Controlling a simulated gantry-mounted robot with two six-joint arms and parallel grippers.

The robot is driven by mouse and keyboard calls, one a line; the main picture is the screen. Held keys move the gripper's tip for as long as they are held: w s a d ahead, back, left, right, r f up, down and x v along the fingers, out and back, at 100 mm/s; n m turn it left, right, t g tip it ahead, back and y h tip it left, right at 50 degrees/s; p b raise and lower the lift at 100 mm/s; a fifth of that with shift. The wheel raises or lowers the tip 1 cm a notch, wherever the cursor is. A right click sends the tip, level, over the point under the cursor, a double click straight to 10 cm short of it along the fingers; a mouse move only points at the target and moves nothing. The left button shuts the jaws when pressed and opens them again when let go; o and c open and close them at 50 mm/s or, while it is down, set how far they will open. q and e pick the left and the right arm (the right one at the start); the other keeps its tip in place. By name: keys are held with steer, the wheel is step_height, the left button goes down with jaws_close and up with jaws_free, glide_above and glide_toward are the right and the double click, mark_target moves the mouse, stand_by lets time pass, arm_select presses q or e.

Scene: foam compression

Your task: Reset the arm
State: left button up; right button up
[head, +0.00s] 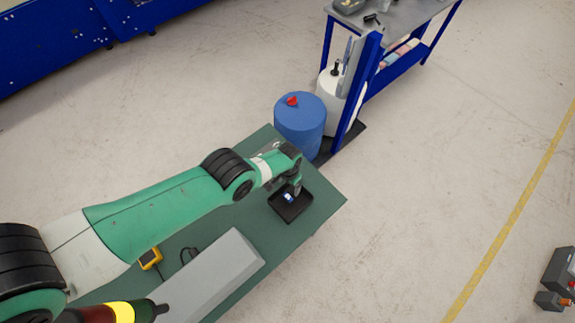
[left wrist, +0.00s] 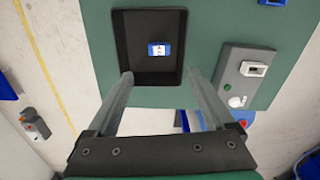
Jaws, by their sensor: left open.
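My left arm reaches across the green table (head: 322,190) in the head view. My left gripper (head: 292,188) is over the black tray (head: 296,213) near the table's far right corner. In the left wrist view its two fingers (left wrist: 160,76) are spread apart with nothing between them. The tray (left wrist: 133,68) lies beyond the fingertips. A small blue and white object (left wrist: 158,49) rests inside the tray, apart from the fingers. It also shows in the head view (head: 288,198), partly hidden by the gripper. My right gripper is not seen.
A long grey block (head: 215,275) and a yellow meter (head: 150,258) are on the table. A blue barrel (head: 300,122) and a blue-framed bench (head: 395,20) stand behind. The floor at right is mostly clear.

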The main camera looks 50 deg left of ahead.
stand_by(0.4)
arm_select(q)
steer(key=w+d+r+m+t, duration=0.15)
steer(key=w+r+t, duration=0.25)
steer(key=w+r, duration=0.55)
steer(key=w+d+r+t, duration=0.3)
steer(key=w+r, duration=0.5)
steer(key=w, duration=0.3)
steer(key=w+d+r+t, duration=0.2)
steer(key=w+r+t, duration=0.1)
steer(key=r, duration=0.8)
steer(key=w+d+r+t, duration=0.2)
steer(key=r+t, duration=0.2)
steer(key=r, duration=0.6)
steer(key=s+d+r+m+t, duration=0.1)
steer(key=s+r+t, duration=0.2)
steer(key=r, duration=0.8)
steer(key=s+d+r+t, duration=0.1)
steer(key=s+r+t, duration=0.2)
steer(key=r, duration=0.8)
steer(key=s+r+t+h, duration=0.2)
steer(key=s+r+t, duration=0.5)
steer(key=s+r, duration=1)
steer(key=s, duration=0.4)
steer(key=shift+s+r+m, duration=0.25)
steer(key=shift+r+m, duration=0.05)
steer(key=shift+m, duration=0.05)
steer(key=shift+d, duration=0.1)
